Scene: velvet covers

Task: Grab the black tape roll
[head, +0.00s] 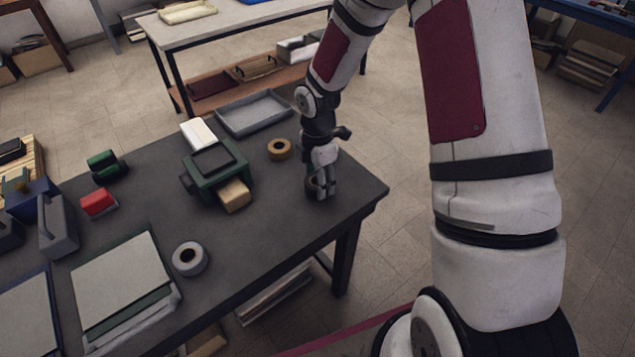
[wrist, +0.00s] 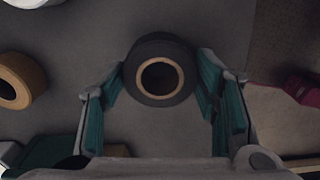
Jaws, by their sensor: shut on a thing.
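The black tape roll (wrist: 143,92) shows in the wrist view as a dark ring with a tan core. It sits between the teal-padded fingers of my gripper (wrist: 160,85), with a finger against each side. In the head view my gripper (head: 321,186) is at the right end of the dark table, and the black tape roll (head: 310,190) is mostly hidden behind the fingers. My gripper is shut on the roll. I cannot tell whether the roll touches the tabletop.
A tan tape roll (head: 279,149) lies close by on the dark table (head: 270,205), and a grey-white tape roll (head: 190,258) lies near the front edge. A green device (head: 203,160) and a grey tray (head: 253,112) stand farther left and back. The table's right corner is near my gripper.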

